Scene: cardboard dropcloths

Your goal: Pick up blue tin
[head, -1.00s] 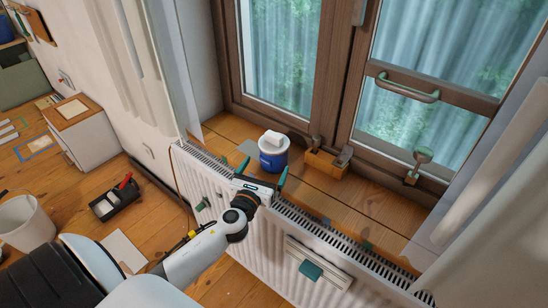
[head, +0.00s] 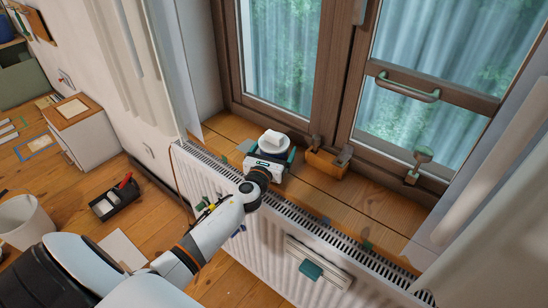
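The blue tin (head: 272,143) stands on the wooden windowsill. Its white top shows, with a small white item on it, while its blue side is mostly hidden behind my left gripper. My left gripper (head: 270,150) is at the tin from the radiator side, with one teal finger on the left of the tin and one on the right. The fingers are spread; I see no clear grip, and contact with the tin is hard to make out. My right gripper is out of view.
A wooden block (head: 325,163) with metal parts lies right of the tin by the window frame. The white radiator (head: 270,245) runs below the sill's front edge. The sill (head: 350,200) is clear towards the right. A black tray (head: 115,202) is on the floor.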

